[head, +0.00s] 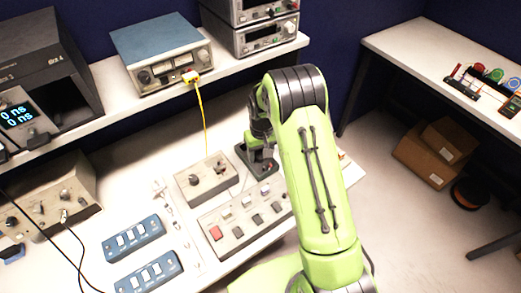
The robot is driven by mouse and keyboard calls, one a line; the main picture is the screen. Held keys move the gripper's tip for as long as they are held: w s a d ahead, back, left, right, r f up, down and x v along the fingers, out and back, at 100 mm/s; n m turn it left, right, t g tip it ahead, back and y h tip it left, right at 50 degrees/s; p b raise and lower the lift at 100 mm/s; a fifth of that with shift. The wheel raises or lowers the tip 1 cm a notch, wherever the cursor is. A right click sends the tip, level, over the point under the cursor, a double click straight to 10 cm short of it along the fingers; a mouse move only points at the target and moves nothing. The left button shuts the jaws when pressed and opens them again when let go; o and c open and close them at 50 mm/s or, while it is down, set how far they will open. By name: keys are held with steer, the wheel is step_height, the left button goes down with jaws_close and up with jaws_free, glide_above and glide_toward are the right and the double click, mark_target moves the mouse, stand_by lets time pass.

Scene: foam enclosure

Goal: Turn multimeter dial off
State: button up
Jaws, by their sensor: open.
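My green and black arm reaches over the bench, and my gripper (259,148) is low above a small dark box (267,168) at the bench middle. My gripper is open, but its fingertips are small and partly hidden by my arm. I cannot tell whether they touch the box. No multimeter dial can be clearly made out. A small dark handheld device (511,106), possibly a multimeter, lies at the far right on the other table, well away from my gripper.
A grey box with knobs (207,180) stands left of my gripper, with a yellow cable rising from behind it. A panel with a red button (216,233) and blue switch boxes (133,239) lie nearer. Instruments line the raised shelf (110,100). Cardboard boxes (425,160) are on the floor.

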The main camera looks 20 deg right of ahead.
step_height(320, 180, up, 16)
steer(key=shift+d+p, duration=0.2)
steer(key=shift+p, duration=0.25)
steer(key=shift+f, duration=0.15)
steer(key=s+r+t, duration=0.3)
steer(key=s+r, duration=0.9)
steer(key=s+m+t, duration=0.1)
steer(key=s+t, duration=0.1)
steer(key=s, duration=1.4)
steer(key=shift+a+f+t, duration=0.2)
steer(key=shift+f+t, duration=0.1)
